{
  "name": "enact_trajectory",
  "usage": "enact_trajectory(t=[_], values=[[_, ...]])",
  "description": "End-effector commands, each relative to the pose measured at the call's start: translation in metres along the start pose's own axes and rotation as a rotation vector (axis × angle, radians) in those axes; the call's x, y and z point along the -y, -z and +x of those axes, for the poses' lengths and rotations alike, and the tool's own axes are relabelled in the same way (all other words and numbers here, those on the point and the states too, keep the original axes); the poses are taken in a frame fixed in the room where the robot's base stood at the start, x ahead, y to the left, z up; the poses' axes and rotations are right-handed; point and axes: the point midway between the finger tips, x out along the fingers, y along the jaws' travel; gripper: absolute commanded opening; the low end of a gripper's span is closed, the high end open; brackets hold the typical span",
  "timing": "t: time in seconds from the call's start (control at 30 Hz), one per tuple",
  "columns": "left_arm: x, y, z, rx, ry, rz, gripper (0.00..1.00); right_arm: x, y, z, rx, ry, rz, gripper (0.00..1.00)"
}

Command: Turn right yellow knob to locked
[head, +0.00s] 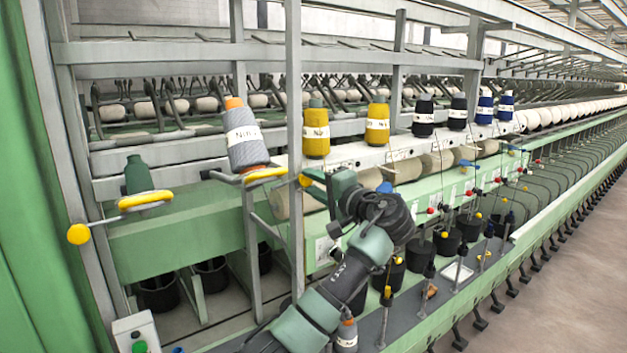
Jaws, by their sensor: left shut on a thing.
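The right yellow knob (305,181) is a small ball near the frame's upright post, beside a yellow-topped handle bar (265,174) under a grey spool. My left gripper (313,177) reaches it from the right and is shut on it; its green fingers and dark wrist hide part of the knob. The left yellow knob (79,234) stands free at the left, near a second yellow bar (146,199). My right gripper is not in view. I cannot read any lock marking.
A grey upright post (295,120) stands right beside the knob. The grey spool (245,137) and a yellow spool (316,130) stand close above. Dark cans and thin rods (460,262) crowd the lower right. The floor (560,300) at the right is clear.

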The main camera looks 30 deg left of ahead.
Motion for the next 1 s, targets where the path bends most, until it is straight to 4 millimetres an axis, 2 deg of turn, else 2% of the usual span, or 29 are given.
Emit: enact_trajectory(t=[0.33,0.9,0.93,1.0], values=[[0.0007,0.0005,-0.0002,-0.002,0.002,0.149,0.0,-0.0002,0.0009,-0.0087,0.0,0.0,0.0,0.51],[-0.0002,0.0005,-0.0002,-0.002,0.002,0.178,0.0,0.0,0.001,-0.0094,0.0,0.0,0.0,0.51],[-0.0002,0.0005,-0.0002,-0.002,0.002,0.178,0.36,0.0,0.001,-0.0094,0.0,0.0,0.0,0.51],[-0.0002,0.0004,-0.0002,-0.002,0.001,0.178,0.51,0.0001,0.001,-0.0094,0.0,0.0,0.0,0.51]])
